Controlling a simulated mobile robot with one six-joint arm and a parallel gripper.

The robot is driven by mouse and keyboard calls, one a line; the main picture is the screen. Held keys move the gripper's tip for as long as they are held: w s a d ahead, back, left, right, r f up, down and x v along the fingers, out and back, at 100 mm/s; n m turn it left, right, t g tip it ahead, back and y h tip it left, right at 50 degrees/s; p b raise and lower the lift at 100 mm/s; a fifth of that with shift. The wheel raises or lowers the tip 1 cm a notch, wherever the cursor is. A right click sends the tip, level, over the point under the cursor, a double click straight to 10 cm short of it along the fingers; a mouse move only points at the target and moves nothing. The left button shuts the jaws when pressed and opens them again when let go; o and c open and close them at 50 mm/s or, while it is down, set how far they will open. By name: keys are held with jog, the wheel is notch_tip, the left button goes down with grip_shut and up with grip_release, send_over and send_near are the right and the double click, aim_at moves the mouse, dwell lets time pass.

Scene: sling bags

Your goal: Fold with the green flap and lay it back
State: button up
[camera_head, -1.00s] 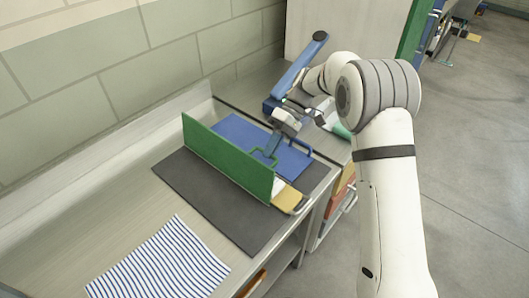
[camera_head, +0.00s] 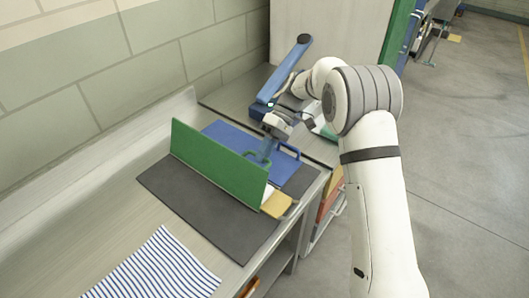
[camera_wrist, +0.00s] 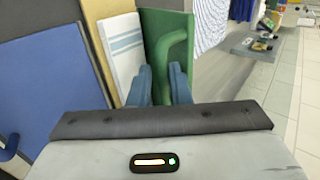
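The green flap (camera_head: 215,163) stands nearly upright across the open bag on the dark mat. A yellow panel (camera_head: 277,204) shows at the flap's right end. My gripper (camera_head: 265,153) is just behind the flap's upper right edge. In the wrist view my gripper (camera_wrist: 160,77) has the green handle (camera_wrist: 172,46) between its fingers and looks shut on it. The green flap (camera_wrist: 163,22) is right behind the handle there, beside a white blue-striped cloth (camera_wrist: 123,48).
The dark mat (camera_head: 190,205) lies on a grey bench against a block wall. A blue-and-white striped cloth (camera_head: 160,268) lies at the front left. The bench is bare left of the mat. A blue device with a long lever (camera_head: 285,70) stands at the back.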

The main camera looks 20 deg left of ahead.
jog(key=shift+o, duration=0.7)
jog(key=shift+w+f, duration=0.1)
jog(key=shift+f, duration=0.25)
jog(key=shift+o, duration=1.3)
jog(key=shift+r, duration=0.15)
jog(key=shift+w, duration=0.1)
jog(key=shift+r, duration=0.1)
jog(key=v, duration=0.7)
jog(key=shift+w+b, duration=0.25)
jog(key=shift+b, duration=0.2)
jog(key=shift+d+r, duration=0.1)
jog(key=shift+r, duration=0.05)
